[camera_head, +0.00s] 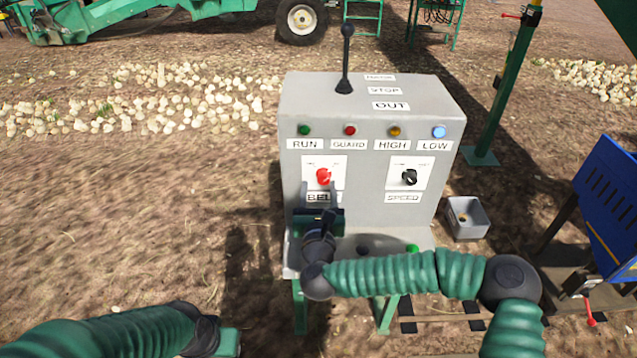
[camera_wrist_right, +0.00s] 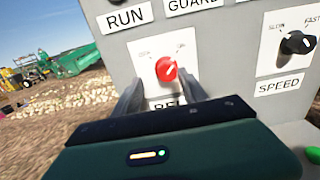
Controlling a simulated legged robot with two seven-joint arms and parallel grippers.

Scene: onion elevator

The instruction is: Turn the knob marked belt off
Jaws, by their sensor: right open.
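The red belt knob (camera_head: 323,176) sits on a white plate on the front of the grey control box (camera_head: 290,180), above the label BELT (camera_head: 317,198), which my gripper partly covers. My right gripper (camera_head: 323,196) is open just in front of and below the knob. In the right wrist view the red knob (camera_wrist_right: 166,69) shows between and slightly beyond the two fingertips (camera_wrist_right: 160,85), with no clear contact. The plate's small position marks are too blurred to read. My left gripper (camera_head: 228,343) is partly seen low at the left, away from the box; its fingers do not show.
A black speed knob (camera_head: 409,177) is to the right. Lamps sit above; the LOW lamp (camera_head: 439,131) glows blue. A black lever (camera_head: 346,60) stands on top. A green button (camera_head: 413,248) is on the lower ledge. A grey bin (camera_head: 467,217) stands right of the box.

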